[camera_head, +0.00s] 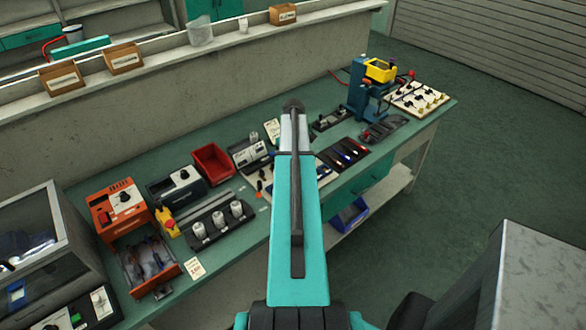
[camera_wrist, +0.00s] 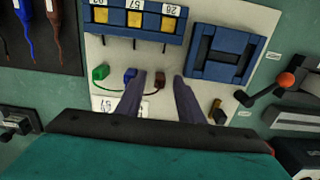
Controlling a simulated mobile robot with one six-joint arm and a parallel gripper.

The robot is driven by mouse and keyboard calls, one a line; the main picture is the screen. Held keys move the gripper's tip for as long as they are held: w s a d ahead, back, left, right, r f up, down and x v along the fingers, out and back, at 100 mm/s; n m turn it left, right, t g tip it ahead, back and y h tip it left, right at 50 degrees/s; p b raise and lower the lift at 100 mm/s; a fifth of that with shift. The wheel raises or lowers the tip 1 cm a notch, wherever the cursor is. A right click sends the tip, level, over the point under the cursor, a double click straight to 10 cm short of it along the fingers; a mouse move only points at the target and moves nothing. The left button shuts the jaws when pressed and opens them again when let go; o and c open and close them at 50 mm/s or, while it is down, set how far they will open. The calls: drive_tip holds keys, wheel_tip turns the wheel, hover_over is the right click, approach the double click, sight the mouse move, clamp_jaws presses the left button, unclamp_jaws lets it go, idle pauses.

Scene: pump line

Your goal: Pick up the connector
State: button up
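Small connectors stand on a pale board (camera_wrist: 110,55) in the wrist view: a green one (camera_wrist: 100,72), a blue one (camera_wrist: 130,75) and a dark red one (camera_wrist: 160,79). A thin dark green lead curves below them. I cannot tell which one the task means. My gripper (camera_wrist: 161,77) is open, its two dark fingers pointing at the board. The dark red connector shows between the fingertips, with nothing visibly gripped. In the head view my arm hides the gripper and most of the board.
A blue holder with yellow inserts and number labels (camera_wrist: 136,18) and a blue frame block (camera_wrist: 228,52) stand just beyond the fingertips. An orange-knobbed lever (camera_wrist: 285,80) is at right. A red bin (camera_head: 212,163) and an open orange drawer unit (camera_head: 150,262) stand left of my arm.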

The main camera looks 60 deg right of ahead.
idle(0.4)
clamp_jaws()
drive_tip(key=shift+r, duration=0.15)
drive_tip(key=shift+r+b, duration=0.9)
drive_tip(key=shift+r, duration=0.45)
drive_tip(key=shift+s+a+r, duration=0.15)
drive_tip(key=shift+a+r, duration=0.05)
drive_tip(key=shift+r, duration=0.05)
drive_tip(key=s+a+r+b, duration=0.1)
drive_tip(key=s+a+b, duration=0.3)
drive_tip(key=s+a, duration=0.6)
drive_tip(key=shift+s+a+r, duration=0.2)
drive_tip(key=shift+a+r, duration=0.05)
drive_tip(key=shift+a, duration=0.5)
